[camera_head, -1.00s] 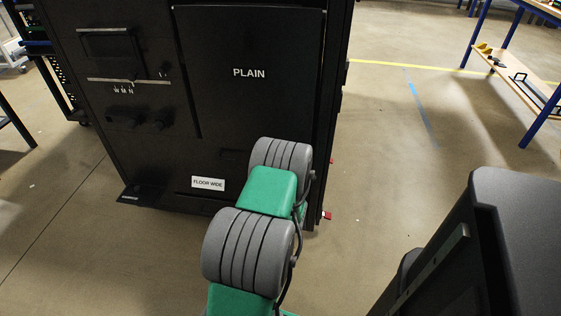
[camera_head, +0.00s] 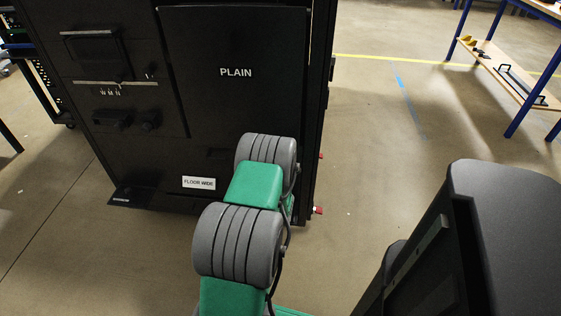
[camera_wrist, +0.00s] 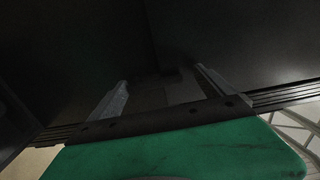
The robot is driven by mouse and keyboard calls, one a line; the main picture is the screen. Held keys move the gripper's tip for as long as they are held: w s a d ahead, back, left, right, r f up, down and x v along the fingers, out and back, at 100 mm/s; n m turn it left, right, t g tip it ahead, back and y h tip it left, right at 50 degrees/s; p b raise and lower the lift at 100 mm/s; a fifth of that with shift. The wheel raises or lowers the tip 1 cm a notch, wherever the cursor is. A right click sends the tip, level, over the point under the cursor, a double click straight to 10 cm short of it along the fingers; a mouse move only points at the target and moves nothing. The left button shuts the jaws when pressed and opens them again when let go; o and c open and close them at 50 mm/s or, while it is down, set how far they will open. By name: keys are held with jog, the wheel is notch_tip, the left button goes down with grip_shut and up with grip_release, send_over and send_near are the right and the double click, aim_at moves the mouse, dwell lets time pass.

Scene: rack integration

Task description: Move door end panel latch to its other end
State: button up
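The black rack with its door end panel, marked PLAIN (camera_head: 245,105), stands in front of me in the head view. I cannot make out the latch for certain. Two small red-tipped parts stick out past the panel's right edge, a lower one (camera_head: 318,210) and a higher one (camera_head: 321,156). My arm reaches toward the panel's lower part and hides my gripper in the head view. In the wrist view my gripper (camera_wrist: 163,88) has its two fingers apart, with nothing seen between them but a dark surface with a faint recessed shape.
A FLOOR WIDE label (camera_head: 199,183) is on the rack's lower front. A black foot plate (camera_head: 133,196) juts out at its lower left. A blue-legged bench (camera_head: 510,75) stands at the far right.

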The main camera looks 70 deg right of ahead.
jog(key=shift+w+a+f, duration=0.1)
jog(key=shift+f, duration=0.05)
dwell(0.3)
jog(key=s+a+b, duration=0.1)
jog(key=a+b, duration=0.3)
jog(key=a, duration=0.3)
jog(key=shift+s+a, duration=0.15)
jog(key=shift+a, duration=0.2)
